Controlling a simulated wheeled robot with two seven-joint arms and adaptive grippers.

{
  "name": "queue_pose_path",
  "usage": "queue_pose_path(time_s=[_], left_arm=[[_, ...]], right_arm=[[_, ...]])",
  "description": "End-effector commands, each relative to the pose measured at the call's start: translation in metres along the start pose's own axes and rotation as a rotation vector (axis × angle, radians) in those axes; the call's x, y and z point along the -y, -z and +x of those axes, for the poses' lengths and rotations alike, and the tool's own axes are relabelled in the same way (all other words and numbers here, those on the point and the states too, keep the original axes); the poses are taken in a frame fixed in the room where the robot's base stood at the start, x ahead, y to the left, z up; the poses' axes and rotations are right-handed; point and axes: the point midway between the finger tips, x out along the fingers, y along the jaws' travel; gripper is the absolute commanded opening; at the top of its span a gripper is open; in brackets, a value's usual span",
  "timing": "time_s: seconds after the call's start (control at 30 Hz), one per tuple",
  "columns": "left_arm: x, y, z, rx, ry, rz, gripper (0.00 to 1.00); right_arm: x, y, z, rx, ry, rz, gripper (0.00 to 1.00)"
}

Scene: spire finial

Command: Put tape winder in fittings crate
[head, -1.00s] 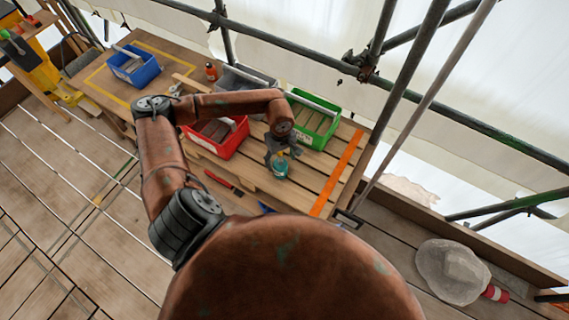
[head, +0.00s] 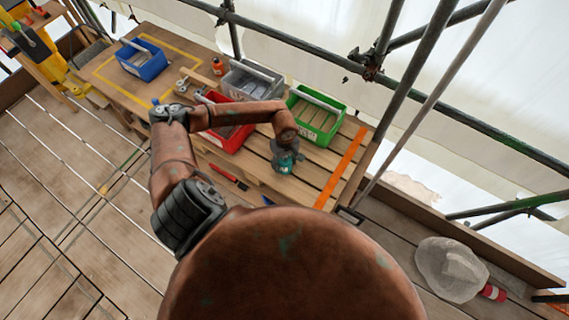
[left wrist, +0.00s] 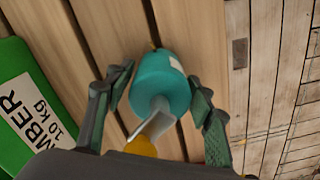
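A teal rounded object with a grey metal strip and a yellow end, which I take as the tape winder (left wrist: 158,84), stands on the plank table; it also shows in the head view (head: 286,165). My left gripper (left wrist: 162,74) is over it, fingers apart on either side, with a visible gap at the left finger. In the head view my left gripper (head: 287,151) partly covers it. Red (head: 235,140), grey (head: 245,86), green (head: 318,120) and blue (head: 153,66) crates stand on the table; I cannot read which is for fittings. My right gripper is out of view.
The green crate's wall (left wrist: 22,105) is close on the left in the wrist view, its label ending "MBER 10 kg". An orange bottle (head: 218,67) stands behind the red crate. An orange stripe (head: 342,168) marks the table's right end. Scaffold poles (head: 405,75) rise behind.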

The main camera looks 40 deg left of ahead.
Motion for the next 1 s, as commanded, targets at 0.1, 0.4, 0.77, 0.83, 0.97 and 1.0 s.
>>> queue_pose_path(time_s=[0.1,0.4,0.77,0.83,0.97,1.0], left_arm=[[0.000,0.000,0.000,0.000,0.000,0.000,0.40],[0.000,0.000,0.000,0.000,0.000,-0.001,0.19],[0.000,0.000,-0.002,0.000,-0.001,0.000,0.13],[-0.001,0.001,-0.004,-0.001,-0.002,0.000,0.13],[-0.002,0.002,-0.014,-0.003,-0.004,0.001,0.13],[-0.002,0.002,-0.019,-0.003,-0.005,0.000,0.13]], right_arm=[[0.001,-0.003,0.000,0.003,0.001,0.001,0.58],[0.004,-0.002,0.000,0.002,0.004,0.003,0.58],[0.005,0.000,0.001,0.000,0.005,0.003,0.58],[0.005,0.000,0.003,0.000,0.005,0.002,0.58],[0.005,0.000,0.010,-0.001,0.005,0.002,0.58],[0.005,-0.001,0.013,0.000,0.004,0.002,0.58]])
